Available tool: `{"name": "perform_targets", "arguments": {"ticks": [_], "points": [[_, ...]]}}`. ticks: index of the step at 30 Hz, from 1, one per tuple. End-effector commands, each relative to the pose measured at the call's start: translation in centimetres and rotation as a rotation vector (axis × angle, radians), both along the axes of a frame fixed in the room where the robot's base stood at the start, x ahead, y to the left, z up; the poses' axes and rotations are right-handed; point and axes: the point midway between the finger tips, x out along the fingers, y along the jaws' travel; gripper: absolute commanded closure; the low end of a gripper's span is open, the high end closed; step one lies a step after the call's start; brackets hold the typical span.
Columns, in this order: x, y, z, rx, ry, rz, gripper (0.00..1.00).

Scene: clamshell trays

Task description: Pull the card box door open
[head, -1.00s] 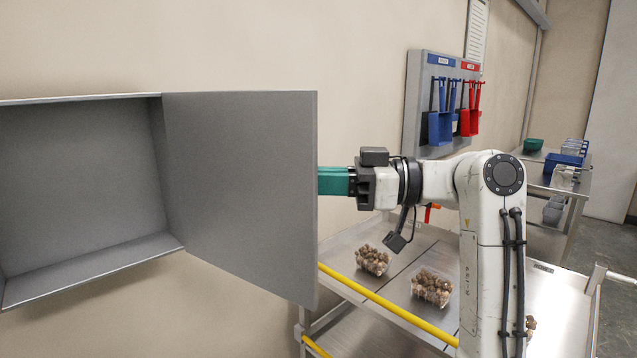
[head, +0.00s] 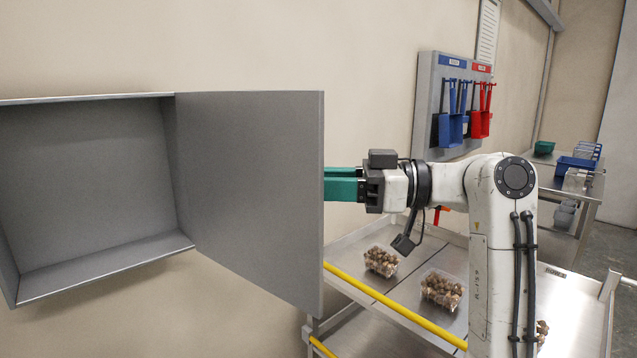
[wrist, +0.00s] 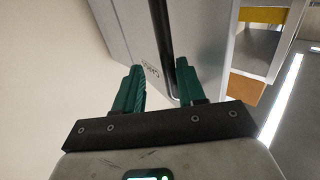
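The grey card box (head: 95,271) is on the wall at the left of the head view, its empty inside showing. Its door (head: 262,190) stands wide open, hinged on the box's right side. My gripper (head: 342,184) is at the door's free edge, on its outer side; the door hides its fingertips in the head view. In the wrist view the two green fingers (wrist: 158,70) are apart, with a gap between them.
A steel cart (head: 560,310) with a yellow rail (head: 400,308) stands below my arm, carrying clear trays of brown contents (head: 441,290). A wall board (head: 425,110) holds blue and red tools. Another table (head: 570,190) is farther back.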

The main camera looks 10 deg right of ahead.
Motion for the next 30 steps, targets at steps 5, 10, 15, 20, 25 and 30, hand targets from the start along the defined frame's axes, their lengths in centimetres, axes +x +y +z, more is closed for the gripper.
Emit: {"name": "perform_targets", "arguments": {"ticks": [5,10,15,20,25,30], "points": [[-0.7,-2.6,-0.2,0.001,-0.001,-0.005,0.60],[-1.6,-5.7,-0.2,0.000,-0.002,-0.003,0.60],[-2.4,-8.3,-0.1,0.001,0.000,-0.001,0.60],[-2.8,-9.5,-0.1,0.000,0.001,0.002,0.60],[-2.9,-9.8,0.0,0.000,0.000,0.003,0.60],[-2.9,-9.7,0.0,0.000,0.000,0.003,0.60]]}}
